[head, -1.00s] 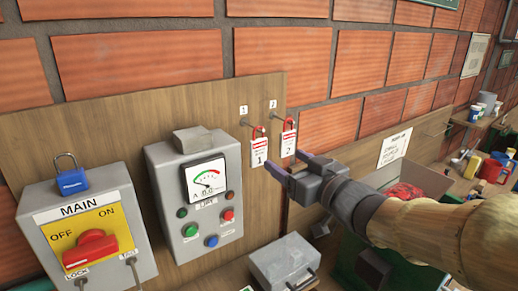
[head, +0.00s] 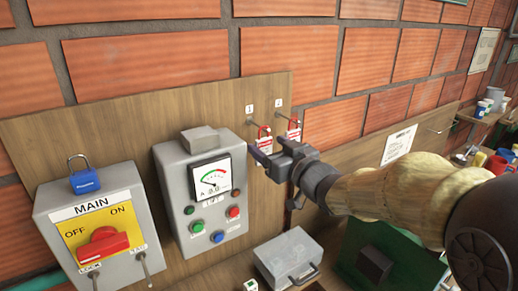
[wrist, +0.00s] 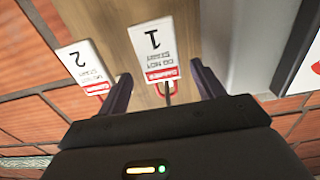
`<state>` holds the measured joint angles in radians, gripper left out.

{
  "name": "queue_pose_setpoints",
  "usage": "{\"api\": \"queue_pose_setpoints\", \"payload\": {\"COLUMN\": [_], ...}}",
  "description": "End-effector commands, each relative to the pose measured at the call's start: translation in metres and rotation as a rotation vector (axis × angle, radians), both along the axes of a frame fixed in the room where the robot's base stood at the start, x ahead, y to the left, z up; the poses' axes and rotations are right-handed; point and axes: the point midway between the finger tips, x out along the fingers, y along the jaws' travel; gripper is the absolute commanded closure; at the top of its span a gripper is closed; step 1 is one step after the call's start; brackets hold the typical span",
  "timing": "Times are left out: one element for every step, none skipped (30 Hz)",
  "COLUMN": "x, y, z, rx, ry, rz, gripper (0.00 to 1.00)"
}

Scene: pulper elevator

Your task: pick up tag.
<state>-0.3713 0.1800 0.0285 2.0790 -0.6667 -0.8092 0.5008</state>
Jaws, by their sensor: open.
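Two red-and-white tags hang from hooks on the wooden board. Tag 1 (head: 265,140) is on the left and tag 2 (head: 293,134) on the right; my gripper partly hides both in the head view. My gripper (head: 272,153) is open in front of them. In the wrist view its dark fingers (wrist: 162,82) stand apart, with the red end of tag 1 (wrist: 154,47) showing between them. Tag 2 (wrist: 84,65) is outside, beside the left finger. I cannot tell how deep tag 1 sits between the fingers.
A grey meter box (head: 209,207) with coloured buttons stands left of the tags. Further left is the MAIN switch box (head: 62,236) with a blue padlock (head: 85,181) on top. A grey metal case (head: 283,259) lies below. A brick wall (head: 300,30) is behind.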

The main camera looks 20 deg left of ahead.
Motion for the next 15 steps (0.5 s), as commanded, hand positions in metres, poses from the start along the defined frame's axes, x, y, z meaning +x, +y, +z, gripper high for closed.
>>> {"api": "queue_pose_setpoints", "payload": {"x": [0.003, 0.004, 0.007, 0.009, 0.011, 0.015, 0.017, 0.020, 0.023, 0.024, 0.024, 0.024, 0.025, 0.025, 0.024], "y": [0.006, 0.010, 0.015, 0.018, 0.022, 0.026, 0.028, 0.030, 0.033, 0.035, 0.036, 0.038, 0.039, 0.039, 0.039], "z": [0.002, 0.002, 0.002, 0.002, 0.002, 0.001, 0.001, 0.001, 0.000, 0.000, 0.000, -0.001, -0.001, -0.002, -0.002], "rx": [-0.002, -0.001, -0.001, -0.002, 0.000, -0.002, -0.002, -0.002, -0.001, -0.001, -0.001, -0.001, -0.001, -0.001, -0.001], "ry": [0.003, 0.003, 0.003, 0.003, 0.003, 0.003, 0.001, 0.001, 0.001, 0.001, 0.001, 0.001, 0.001, 0.001, 0.000], "rz": [0.003, 0.003, 0.004, 0.004, 0.003, 0.002, 0.001, 0.000, -0.001, 0.000, 0.001, 0.002, 0.002, 0.003, 0.003], "gripper": [0.33, 0.33, 0.33, 0.33, 0.33, 0.33, 0.33, 0.33, 0.33, 0.33, 0.33, 0.33, 0.33, 0.33, 0.33]}}
